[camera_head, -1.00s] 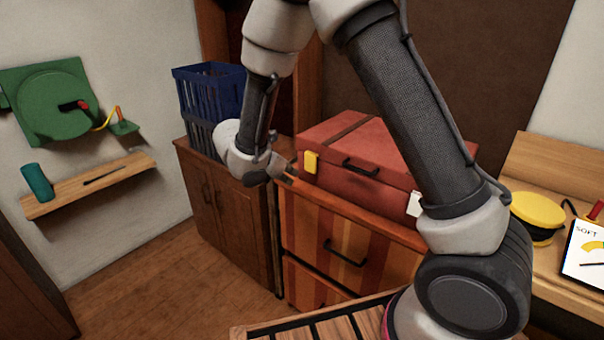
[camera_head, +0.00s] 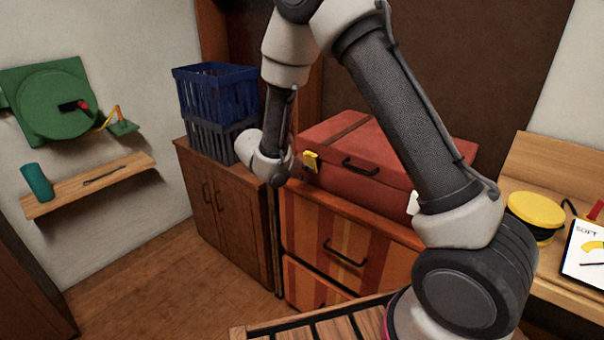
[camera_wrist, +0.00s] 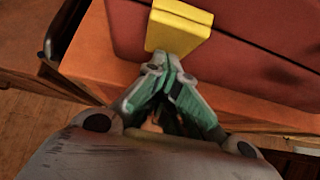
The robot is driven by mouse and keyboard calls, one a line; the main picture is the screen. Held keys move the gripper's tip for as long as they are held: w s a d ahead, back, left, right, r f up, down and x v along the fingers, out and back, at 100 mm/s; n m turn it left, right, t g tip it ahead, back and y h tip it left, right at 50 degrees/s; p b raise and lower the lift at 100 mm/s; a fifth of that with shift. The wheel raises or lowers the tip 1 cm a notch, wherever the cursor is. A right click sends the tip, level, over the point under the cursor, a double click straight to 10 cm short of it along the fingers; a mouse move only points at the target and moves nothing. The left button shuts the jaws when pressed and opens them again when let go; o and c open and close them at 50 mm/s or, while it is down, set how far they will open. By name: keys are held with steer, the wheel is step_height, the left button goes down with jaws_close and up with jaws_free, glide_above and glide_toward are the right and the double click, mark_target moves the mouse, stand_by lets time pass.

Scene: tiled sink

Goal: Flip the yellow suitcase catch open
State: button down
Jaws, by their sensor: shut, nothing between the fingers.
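The red suitcase (camera_head: 340,178) lies flat on the drawer chest, with a dark handle on its front. The yellow catch (camera_head: 311,161) is at the left of the suitcase front. It also shows in the wrist view (camera_wrist: 178,27), sticking out from the red side. My gripper (camera_wrist: 168,66) is shut with its fingertips together, just at the lower edge of the yellow catch. I cannot tell whether they touch. In the head view my wrist hides most of the gripper. A white catch (camera_head: 413,203) at the right of the suitcase is partly behind my arm.
The striped drawer chest (camera_head: 325,240) stands below the suitcase. Blue and dark crates (camera_head: 217,95) stand on the cabinet (camera_head: 225,215) to the left. A yellow round object (camera_head: 535,212) is on the right bench. The floor in front is clear.

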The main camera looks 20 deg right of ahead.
steer(key=shift+r, duration=0.2)
steer(key=shift+r, duration=0.7)
steer(key=a+f+v, duration=0.1)
steer(key=v, duration=1.2)
steer(key=shift+s+f, duration=0.2)
steer(key=shift+s, duration=0.2)
